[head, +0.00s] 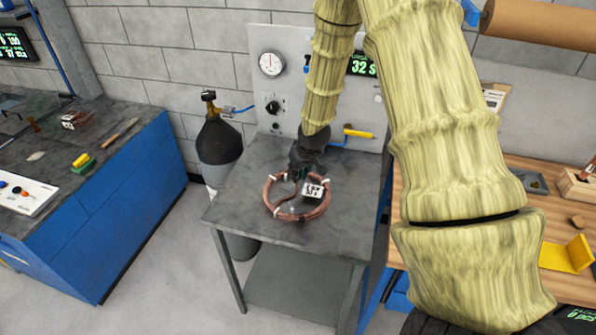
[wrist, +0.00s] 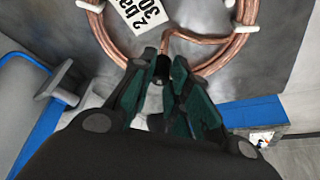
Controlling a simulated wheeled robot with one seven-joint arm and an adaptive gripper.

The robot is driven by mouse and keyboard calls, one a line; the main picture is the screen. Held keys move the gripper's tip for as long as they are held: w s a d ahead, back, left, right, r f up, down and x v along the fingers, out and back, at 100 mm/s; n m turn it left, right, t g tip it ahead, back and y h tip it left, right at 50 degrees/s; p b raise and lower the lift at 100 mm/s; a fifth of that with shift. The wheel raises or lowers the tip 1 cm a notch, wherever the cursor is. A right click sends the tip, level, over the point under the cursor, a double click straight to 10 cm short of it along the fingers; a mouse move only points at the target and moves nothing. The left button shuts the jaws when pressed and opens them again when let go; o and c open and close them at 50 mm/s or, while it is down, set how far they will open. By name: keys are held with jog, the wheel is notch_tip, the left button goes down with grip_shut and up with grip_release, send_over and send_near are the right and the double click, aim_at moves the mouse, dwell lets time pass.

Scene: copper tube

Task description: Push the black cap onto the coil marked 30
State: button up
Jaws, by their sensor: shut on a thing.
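A copper coil (head: 270,206) with white ties lies flat on the grey table. Its white tag (head: 314,189) reads 30 in the wrist view (wrist: 143,14). In the wrist view the copper tube (wrist: 195,40) has an end running down toward my fingertips. My gripper (head: 303,170) is over the far side of the coil, pointing down. In the wrist view its green-padded fingers (wrist: 160,76) are shut on the small black cap (wrist: 162,66). The cap is right at the tube end. I cannot tell whether the cap only touches the end or sits over it.
The grey table (head: 235,205) is bare around the coil. A panel with a gauge (head: 271,63) stands behind it, and a dark gas cylinder (head: 218,140) to its left. A blue bench (head: 110,215) is at the left, a wooden bench (head: 540,215) at the right.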

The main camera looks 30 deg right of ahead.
jog(key=shift+f+b, duration=0.8)
jog(key=shift+f, duration=0.8)
jog(key=o, duration=0.7)
jog(key=shift+v, duration=6)
